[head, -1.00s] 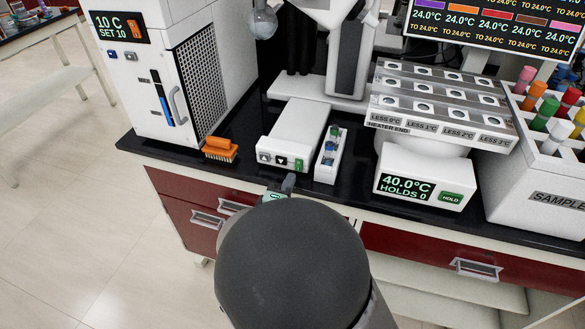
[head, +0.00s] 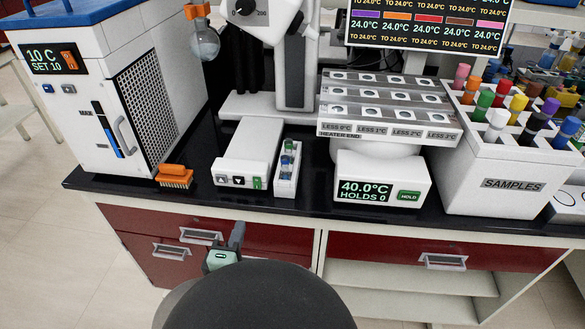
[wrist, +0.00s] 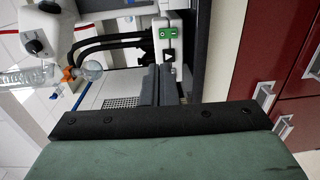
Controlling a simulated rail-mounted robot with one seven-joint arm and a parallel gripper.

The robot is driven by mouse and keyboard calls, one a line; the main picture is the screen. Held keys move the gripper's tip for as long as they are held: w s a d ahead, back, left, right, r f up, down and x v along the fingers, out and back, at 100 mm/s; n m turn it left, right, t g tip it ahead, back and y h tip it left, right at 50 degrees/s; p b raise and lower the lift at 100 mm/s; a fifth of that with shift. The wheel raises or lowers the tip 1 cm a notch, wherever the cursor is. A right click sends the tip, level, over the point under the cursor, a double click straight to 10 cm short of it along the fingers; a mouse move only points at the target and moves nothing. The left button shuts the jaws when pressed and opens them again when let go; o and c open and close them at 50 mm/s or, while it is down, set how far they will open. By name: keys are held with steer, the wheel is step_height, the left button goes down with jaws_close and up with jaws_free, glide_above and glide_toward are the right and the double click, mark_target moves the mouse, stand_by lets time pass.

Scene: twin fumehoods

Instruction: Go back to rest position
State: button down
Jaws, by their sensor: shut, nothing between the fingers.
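My gripper (head: 238,230) is in front of the bench, over the red drawer fronts, with my dark arm link below it in the head view. In the wrist view the two grey fingers (wrist: 157,84) lie together with nothing between them. The gripper touches nothing that I can see. Beyond it on the bench is a white box with arrow buttons and a green button (head: 248,155), which also shows in the wrist view (wrist: 172,45).
On the black bench top stand a chiller (head: 90,90), an orange brush (head: 174,177), a narrow vial rack (head: 286,180), a heater unit reading 40.0°C (head: 382,180) and a samples box (head: 500,185). A round flask (head: 205,42) hangs above.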

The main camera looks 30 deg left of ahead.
steer(key=w+d+m+g+h, duration=0.1)
steer(key=w+d+m+g, duration=0.6)
steer(key=w+d, duration=0.6)
steer(key=w+d+m+g+h, duration=0.1)
steer(key=d+m+g+h, duration=0.15)
steer(key=d+m, duration=0.75)
steer(key=s+d+m+g+h, duration=0.1)
steer(key=s+d+m+g, duration=0.1)
steer(key=s+d, duration=0.2)
steer(key=s+d+r+m+g+h, duration=0.1)
steer(key=s+d, duration=0.3)
steer(key=d, duration=0.7)
steer(key=s+d+m+g+h, duration=0.1)
steer(key=s+d+m+g, duration=0.1)
steer(key=d, duration=0.6)
steer(key=shift+s+r+m+g, duration=0.15)
steer(key=shift+s+m+g, duration=0.35)
steer(key=shift+s, duration=0.45)
steer(key=shift+a+h, duration=0.1)
steer(key=shift+h, duration=0.25)
